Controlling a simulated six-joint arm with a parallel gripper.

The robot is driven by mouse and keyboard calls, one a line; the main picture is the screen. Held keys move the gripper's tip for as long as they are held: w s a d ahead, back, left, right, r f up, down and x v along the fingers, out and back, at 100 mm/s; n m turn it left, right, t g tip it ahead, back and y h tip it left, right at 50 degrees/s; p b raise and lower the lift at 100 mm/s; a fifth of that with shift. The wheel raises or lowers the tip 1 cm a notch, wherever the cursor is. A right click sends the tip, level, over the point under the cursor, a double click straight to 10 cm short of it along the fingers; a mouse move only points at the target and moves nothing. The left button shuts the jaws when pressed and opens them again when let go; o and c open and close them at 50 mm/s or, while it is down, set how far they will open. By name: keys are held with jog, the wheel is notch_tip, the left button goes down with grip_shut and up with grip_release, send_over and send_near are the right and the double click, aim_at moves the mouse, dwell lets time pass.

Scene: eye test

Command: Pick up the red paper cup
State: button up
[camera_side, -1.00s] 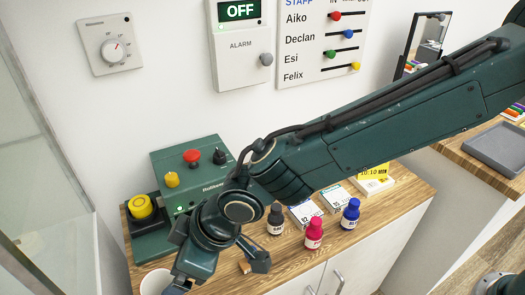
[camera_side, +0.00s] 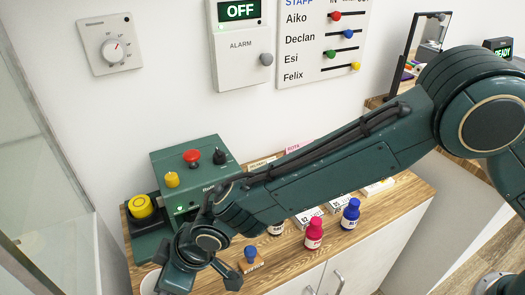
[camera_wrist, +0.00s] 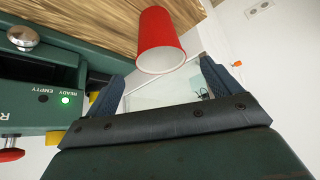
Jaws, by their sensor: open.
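In the wrist view, the red paper cup (camera_wrist: 158,35) appears at the top middle, its white-lined mouth facing my gripper. The picture is turned upside down there, and the cup seems to stand upright on the wooden counter. My gripper (camera_wrist: 161,74) is open, with a dark finger on each side and nothing between them. The cup is just beyond the fingertips, roughly centred and apart from both. In the side view, my gripper (camera_side: 203,284) is at the bottom left. A pale rim (camera_side: 149,282), probably the cup's, shows beside it, mostly hidden and cut off by the picture's edge.
A green machine (camera_side: 190,158) with a red knob stands behind my gripper, a yellow button (camera_side: 140,206) at its left. A blue-topped stamp (camera_side: 250,257) is close to my gripper's right. Red (camera_side: 314,234) and blue (camera_side: 350,215) bottles stand farther right. A glass panel (camera_side: 40,150) is at left.

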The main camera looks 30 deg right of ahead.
aim_at(151, 293)
jog(key=shift+a+f, duration=0.15)
jog(key=shift+f, duration=0.1)
jog(key=shift+x, duration=2.6)
jog(key=c, duration=1)
